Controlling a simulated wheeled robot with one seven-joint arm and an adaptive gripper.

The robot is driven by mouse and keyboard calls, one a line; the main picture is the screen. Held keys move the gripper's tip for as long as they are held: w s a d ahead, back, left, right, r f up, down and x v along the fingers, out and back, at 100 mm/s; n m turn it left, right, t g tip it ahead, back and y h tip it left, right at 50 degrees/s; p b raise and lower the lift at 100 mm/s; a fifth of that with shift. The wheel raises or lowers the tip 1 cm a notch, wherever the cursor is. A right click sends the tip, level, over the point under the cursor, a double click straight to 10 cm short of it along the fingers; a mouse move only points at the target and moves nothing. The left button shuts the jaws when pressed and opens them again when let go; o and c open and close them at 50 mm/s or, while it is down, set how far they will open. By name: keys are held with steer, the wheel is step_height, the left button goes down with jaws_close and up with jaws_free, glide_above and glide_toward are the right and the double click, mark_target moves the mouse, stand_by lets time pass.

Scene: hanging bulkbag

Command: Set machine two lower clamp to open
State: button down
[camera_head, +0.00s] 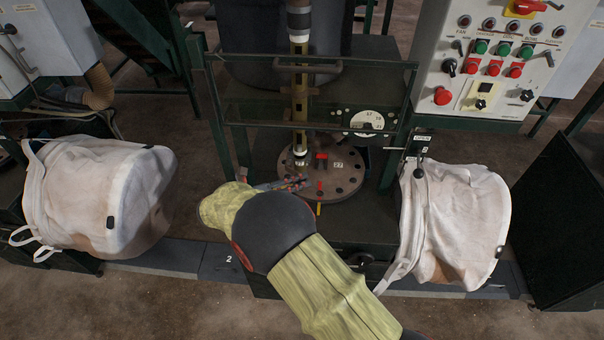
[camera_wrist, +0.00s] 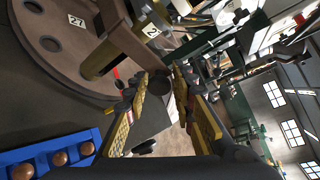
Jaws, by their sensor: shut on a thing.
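Machine two has a round brown plate (camera_head: 345,183) with holes around its rim and a small tag 27. A red-topped part (camera_head: 321,157) and a smaller red part (camera_head: 319,187) show on it. I cannot tell which part is the lower clamp. My gripper (camera_head: 296,184) reaches the plate's front left edge; the arm hides some of this area. In the wrist view, my gripper (camera_wrist: 161,82) has its fingers either side of a small dark knob (camera_wrist: 158,85), beside the plate (camera_wrist: 50,45). Its grip is partly hidden. A red bit (camera_wrist: 116,73) shows near the left finger.
White bulk bags hang at left (camera_head: 110,195) and right (camera_head: 455,215). A control panel (camera_head: 500,60) stands at upper right. An OPEN label (camera_head: 422,137) is above a dark lever (camera_head: 419,172). A blue tray (camera_wrist: 60,155) shows lower left.

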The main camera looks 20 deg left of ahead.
steer(key=shift+s+a+f+m+g+h+p, duration=0.1)
steer(key=shift+s+a+m+g+h+p, duration=0.1)
steer(key=shift+a+m+g+h+p, duration=0.25)
steer(key=shift+s+a+f+m+g+h+p, duration=0.1)
steer(key=shift+s+a+m+g+h+p, duration=0.1)
steer(key=shift+m+g+h, duration=0.4)
steer(key=c, duration=1.6)
jaws_free()
steer(key=shift+a+r, duration=0.1)
steer(key=v, duration=1.2)
steer(key=shift+w+a, duration=0.1)
steer(key=shift+w, duration=0.05)
steer(key=shift+c, duration=0.3)
